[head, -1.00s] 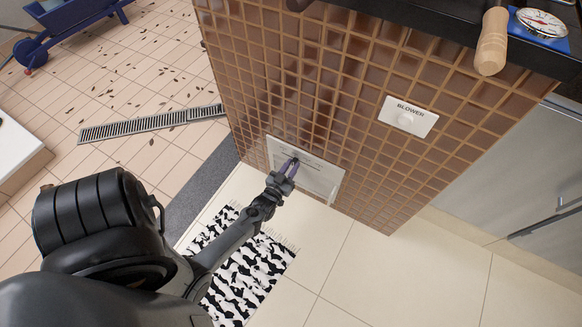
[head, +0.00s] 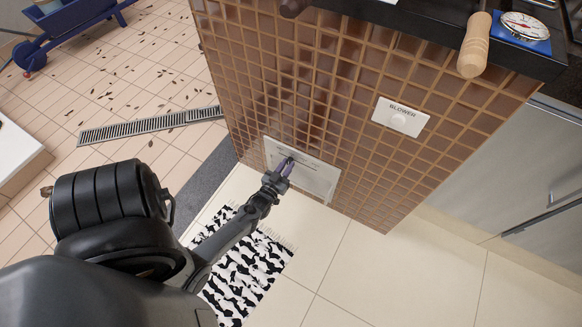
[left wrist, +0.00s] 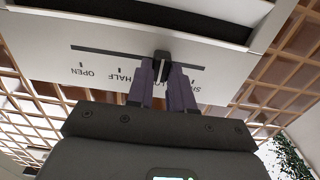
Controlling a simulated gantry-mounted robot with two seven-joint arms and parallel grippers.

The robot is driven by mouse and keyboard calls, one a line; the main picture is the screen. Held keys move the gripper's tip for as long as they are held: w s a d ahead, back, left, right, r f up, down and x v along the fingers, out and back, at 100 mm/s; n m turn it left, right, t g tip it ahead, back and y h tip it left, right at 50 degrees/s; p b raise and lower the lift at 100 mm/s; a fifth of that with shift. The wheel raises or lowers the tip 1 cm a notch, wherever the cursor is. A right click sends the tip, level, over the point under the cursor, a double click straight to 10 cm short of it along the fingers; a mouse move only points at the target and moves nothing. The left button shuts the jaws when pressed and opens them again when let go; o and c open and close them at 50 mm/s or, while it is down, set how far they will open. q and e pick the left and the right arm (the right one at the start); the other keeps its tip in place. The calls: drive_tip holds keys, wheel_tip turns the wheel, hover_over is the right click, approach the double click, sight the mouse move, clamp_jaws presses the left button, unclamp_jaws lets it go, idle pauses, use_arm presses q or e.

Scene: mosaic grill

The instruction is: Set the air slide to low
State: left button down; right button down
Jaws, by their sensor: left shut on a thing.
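The air slide panel (head: 318,182) is a white plate low on the tiled grill front. In the left wrist view the panel (left wrist: 45,60) shows a dark slot with a black slide knob (left wrist: 161,66) on it. My left gripper (head: 287,165) has purple fingers and is shut on the knob. The OPEN (left wrist: 92,73) and HALF (left wrist: 130,78) labels lie left of the fingers. A partly covered label starting with S (left wrist: 196,87) lies right of them. My right gripper is not in view.
A BLOWER plate (head: 401,116) with a knob is higher on the tiled front. A wooden handle (head: 474,45) and a gauge (head: 525,25) are at the counter's edge. A black-and-white rug (head: 243,272) lies below my left arm. The floor to the right is clear.

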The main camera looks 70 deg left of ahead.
use_arm(q)
drive_tip(key=c, duration=1)
unclamp_jaws()
drive_tip(key=shift+s+d+r+p, duration=0.1)
drive_tip(key=shift+s+d+p, duration=0.2)
drive_tip(key=shift+s+p, duration=0.15)
drive_tip(key=p+v, duration=0.4)
drive_tip(key=v, duration=0.5)
drive_tip(key=shift+s+d, duration=0.2)
drive_tip(key=shift+s, duration=0.05)
